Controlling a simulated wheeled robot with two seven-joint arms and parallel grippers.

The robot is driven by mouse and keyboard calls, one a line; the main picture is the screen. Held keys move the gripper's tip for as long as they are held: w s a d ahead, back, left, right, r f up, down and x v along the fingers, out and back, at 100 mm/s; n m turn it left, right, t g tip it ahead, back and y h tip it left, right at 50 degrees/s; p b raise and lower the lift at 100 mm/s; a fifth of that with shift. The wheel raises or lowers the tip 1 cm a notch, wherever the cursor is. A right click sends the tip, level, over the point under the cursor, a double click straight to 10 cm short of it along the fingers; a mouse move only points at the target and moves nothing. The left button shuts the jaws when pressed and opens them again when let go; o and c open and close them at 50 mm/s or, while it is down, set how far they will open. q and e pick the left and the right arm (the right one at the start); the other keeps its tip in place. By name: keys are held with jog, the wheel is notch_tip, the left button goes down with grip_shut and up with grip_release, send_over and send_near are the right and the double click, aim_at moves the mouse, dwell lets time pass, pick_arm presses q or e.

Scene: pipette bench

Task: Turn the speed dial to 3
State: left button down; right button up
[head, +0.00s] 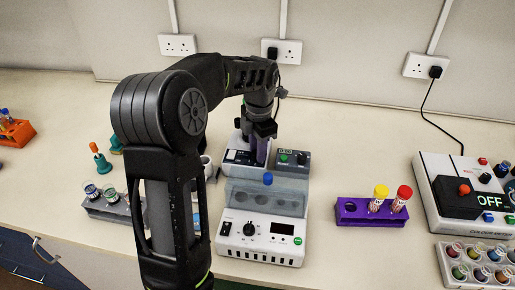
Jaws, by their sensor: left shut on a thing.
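My left gripper (261,152) reaches down from above onto the small white device (233,166) at the back middle of the bench. Its fingers are shut at the device's top, on what appears to be the speed dial. The fingers hide that dial, so its pointer and numbers cannot be read. My left arm covers much of the middle left of the view. My right gripper is not in view.
In front stands a white block heater (262,252) with a black knob (249,229) and a clear lid. A grey box (292,166) sits right of the gripper. A purple rack (358,217) holds capped tubes.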

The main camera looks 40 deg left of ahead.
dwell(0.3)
pick_arm(q)
jog(key=c, duration=1.1)
grip_release()
jog(key=shift+r, duration=0.1)
jog(key=r, duration=0.3)
jog(key=r+b, duration=0.1)
jog(key=r, duration=0.3)
jog(key=shift+d+r, duration=0.2)
jog(key=shift+r, duration=0.1)
jog(key=shift+s, duration=0.1)
